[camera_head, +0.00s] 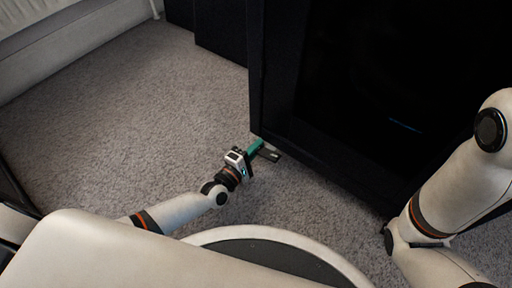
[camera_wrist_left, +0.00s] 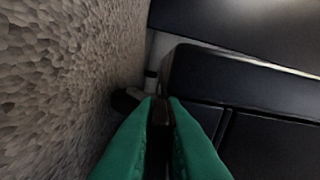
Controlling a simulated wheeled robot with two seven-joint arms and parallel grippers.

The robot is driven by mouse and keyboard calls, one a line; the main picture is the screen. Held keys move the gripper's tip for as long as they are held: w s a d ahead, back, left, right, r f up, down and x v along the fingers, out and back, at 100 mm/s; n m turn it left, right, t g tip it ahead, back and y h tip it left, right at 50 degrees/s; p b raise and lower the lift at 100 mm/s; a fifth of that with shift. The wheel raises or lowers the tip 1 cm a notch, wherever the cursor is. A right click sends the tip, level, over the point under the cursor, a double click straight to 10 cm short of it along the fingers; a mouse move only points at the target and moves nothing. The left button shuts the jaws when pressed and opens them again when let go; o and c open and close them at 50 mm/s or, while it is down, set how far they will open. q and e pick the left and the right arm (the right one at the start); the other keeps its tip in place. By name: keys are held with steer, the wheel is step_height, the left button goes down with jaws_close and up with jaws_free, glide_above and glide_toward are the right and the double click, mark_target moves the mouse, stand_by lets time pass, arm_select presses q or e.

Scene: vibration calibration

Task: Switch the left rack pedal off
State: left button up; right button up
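The rack (camera_head: 258,75) is a tall black cabinet with a dark front, at the upper right of the head view. A small dark flat piece (camera_head: 271,154), which looks like the left rack pedal, sticks out at the rack's lower left corner, near the floor. My left gripper (camera_head: 257,146) has green fingers and reaches low to this corner, right beside or over the piece. In the left wrist view the two green fingers (camera_wrist_left: 161,101) are close together with a narrow dark gap. I cannot tell whether something is between them. My right gripper is out of view.
Grey carpet (camera_head: 120,110) lies open to the left of the rack. More dark cabinets (camera_head: 220,38) stand behind, and a white radiator (camera_head: 30,10) is at the upper left. In the left wrist view the rack's black edge (camera_wrist_left: 195,75) is close beside the fingers.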

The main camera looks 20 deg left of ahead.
arm_select(q)
jaws_close()
steer(key=shift+r+p, duration=0.2)
steer(key=shift+p, duration=0.1)
steer(key=m+p, duration=0.1)
steer(key=r+m+p, duration=0.1)
steer(key=m+p, duration=0.1)
steer(key=shift+d+r+m, duration=0.1)
steer(key=shift+r+m, duration=0.05)
steer(key=shift+m, duration=0.15)
steer(key=shift+s+m, duration=0.1)
steer(key=shift+m, duration=0.4)
steer(key=o, duration=0.5)
jaws_free()
